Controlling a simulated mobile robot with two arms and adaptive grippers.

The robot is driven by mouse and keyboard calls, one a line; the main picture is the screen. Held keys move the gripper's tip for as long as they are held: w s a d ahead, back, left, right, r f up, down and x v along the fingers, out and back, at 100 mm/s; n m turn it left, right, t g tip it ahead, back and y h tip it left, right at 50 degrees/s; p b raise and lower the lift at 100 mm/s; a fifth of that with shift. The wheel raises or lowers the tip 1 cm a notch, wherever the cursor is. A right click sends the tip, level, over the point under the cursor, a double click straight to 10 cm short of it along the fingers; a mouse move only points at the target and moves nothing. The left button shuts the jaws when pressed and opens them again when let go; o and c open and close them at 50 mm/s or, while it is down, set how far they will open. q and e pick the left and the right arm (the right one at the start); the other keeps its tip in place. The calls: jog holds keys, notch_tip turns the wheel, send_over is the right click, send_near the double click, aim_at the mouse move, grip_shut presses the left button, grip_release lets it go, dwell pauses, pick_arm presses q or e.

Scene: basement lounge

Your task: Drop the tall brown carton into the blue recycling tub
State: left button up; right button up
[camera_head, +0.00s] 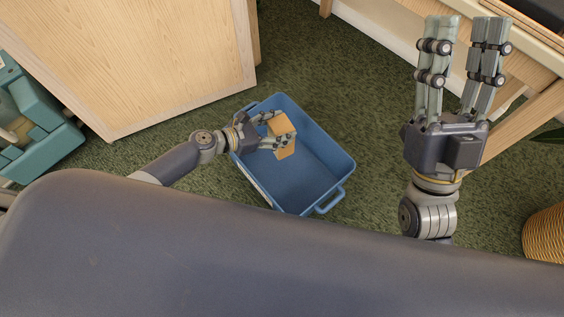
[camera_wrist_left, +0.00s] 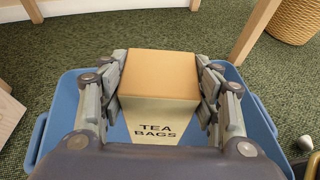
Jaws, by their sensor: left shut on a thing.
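The brown carton (camera_head: 284,126) is held in my left gripper (camera_head: 276,130) over the blue recycling tub (camera_head: 325,145). In the left wrist view the carton (camera_wrist_left: 160,74) sits between both sets of fingers, and a pale face below it reads "TEA BAGS". The tub's rim (camera_wrist_left: 262,112) shows around and below it there. I cannot tell how far the carton is above the tub floor. The tub stands on the carpet and its visible floor is bare. My right gripper (camera_head: 463,70) is open and empty, fingers pointing up the picture, to the right of the tub.
A light wooden cabinet (camera_head: 130,60) stands left of the tub. A teal object (camera_head: 40,125) is at the far left. A wooden desk or table with legs (camera_head: 525,110) is at the upper right. A wicker basket (camera_head: 545,232) stands at the right edge. Green carpet (camera_head: 330,60) is clear behind the tub.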

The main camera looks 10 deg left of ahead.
pick_arm(q)
jog(key=shift+f, duration=0.15)
dwell(0.3)
jog(key=o, duration=1)
jog(key=v, duration=1.2)
jog(key=shift+w, duration=0.1)
